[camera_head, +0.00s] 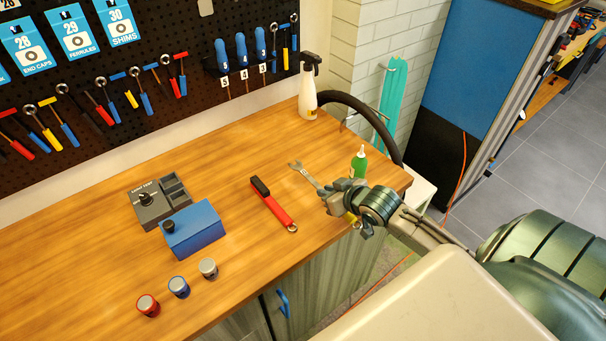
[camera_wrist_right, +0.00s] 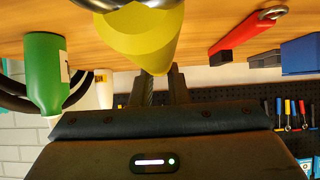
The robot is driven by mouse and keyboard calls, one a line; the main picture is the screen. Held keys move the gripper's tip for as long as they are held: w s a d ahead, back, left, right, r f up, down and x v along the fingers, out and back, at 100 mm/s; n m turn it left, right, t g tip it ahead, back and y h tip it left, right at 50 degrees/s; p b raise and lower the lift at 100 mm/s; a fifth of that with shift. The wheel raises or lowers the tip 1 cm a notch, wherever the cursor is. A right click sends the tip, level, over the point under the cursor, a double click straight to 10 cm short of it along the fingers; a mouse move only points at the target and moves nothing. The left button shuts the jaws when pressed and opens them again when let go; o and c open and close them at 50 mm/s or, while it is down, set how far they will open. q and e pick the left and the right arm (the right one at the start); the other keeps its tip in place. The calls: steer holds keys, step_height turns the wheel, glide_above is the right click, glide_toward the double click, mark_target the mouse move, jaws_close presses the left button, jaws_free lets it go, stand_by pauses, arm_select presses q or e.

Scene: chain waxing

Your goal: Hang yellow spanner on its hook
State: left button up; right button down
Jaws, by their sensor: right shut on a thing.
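My right gripper (camera_head: 342,194) is over the right end of the wooden workbench, in front of the green bottle. It is shut on the yellow spanner (camera_head: 305,173). The spanner's grey open-jaw head points up and left, out past the fingers. A bit of yellow handle shows below the fingers. In the right wrist view the yellow handle (camera_wrist_right: 150,35) sits at the fingers (camera_wrist_right: 160,88), with a metal part at the top edge. The black pegboard (camera_head: 150,45) on the wall carries tools; I cannot tell which hook is the spanner's. My left gripper is out of view.
A red-handled tool (camera_head: 275,208) lies on the workbench (camera_head: 110,240). A blue box (camera_head: 194,232), a grey control block (camera_head: 150,207) and three knobbed cylinders (camera_head: 179,287) stand to the left. A white spray bottle (camera_head: 308,90) and a green bottle (camera_head: 359,163) stand at right.

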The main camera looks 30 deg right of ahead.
mark_target(310, 177)
steer(key=w, duration=0.2)
steer(key=w+p, duration=0.1)
steer(key=w, duration=0.2)
steer(key=w+p, duration=0.1)
steer(key=w, duration=0.2)
steer(key=shift+w+a+f, duration=0.2)
steer(key=shift+f, duration=0.1)
steer(key=shift+w+a+f+p, duration=0.1)
steer(key=shift+w+f+p, duration=0.25)
steer(key=shift+f+p, duration=0.25)
steer(key=shift+w+f+p, duration=0.35)
steer(key=shift+f+p, duration=0.15)
steer(key=shift+p, duration=0.15)
steer(key=shift+f, duration=0.55)
steer(key=c, duration=1.3)
jaws_free()
steer(key=shift+f, duration=0.1)
